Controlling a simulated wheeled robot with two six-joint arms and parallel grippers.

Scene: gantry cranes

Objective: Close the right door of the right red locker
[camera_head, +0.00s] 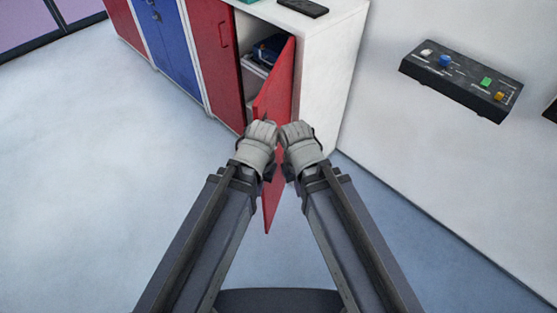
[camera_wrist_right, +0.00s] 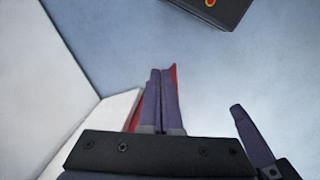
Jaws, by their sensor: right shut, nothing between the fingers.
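The right red locker (camera_head: 322,80) has a white side and top. Its left red door (camera_head: 213,55) is closed. Its right red door (camera_head: 277,85) stands open, swung out toward me, and its lower part (camera_head: 270,205) shows between my arms. My left gripper (camera_head: 262,130) is at the left of the door and my right gripper (camera_head: 296,130) at its right; whether either touches it is unclear. My right gripper's fingers (camera_wrist_right: 163,100) are shut and empty in the right wrist view, with a red strip of the door (camera_wrist_right: 173,80) behind them. My left gripper's fingers are not clear.
A dark blue item (camera_head: 267,48) lies inside the open locker. A black device (camera_head: 302,7) lies on top. Blue lockers (camera_head: 168,38) stand to the left. A control panel (camera_head: 460,78) is on the white wall at right. The floor (camera_head: 90,150) at left is clear.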

